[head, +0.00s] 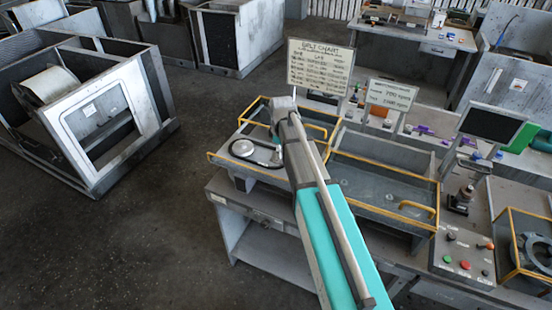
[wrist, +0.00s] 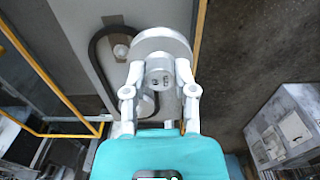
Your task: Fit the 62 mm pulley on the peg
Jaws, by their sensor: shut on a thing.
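My gripper (wrist: 160,85) is shut on a silver-grey pulley (wrist: 163,40), gripping its short round hub between the two pale fingers. The pulley's wide disc faces away from the palm, above the tray. Small marks on the hub are too small to read. In the head view my gripper (head: 282,108) is over the left yellow-railed tray (head: 225,160), and the held pulley is hard to make out there. I cannot tell whether that is the peg; the held pulley hides part of the tray.
A second yellow-railed tray (head: 375,185) adjoins on the right. A belt chart sign (head: 320,65) and a smaller sign (head: 391,95) stand behind the trays. A button panel (head: 465,252) is further right. Open floor (head: 130,230) lies to the left.

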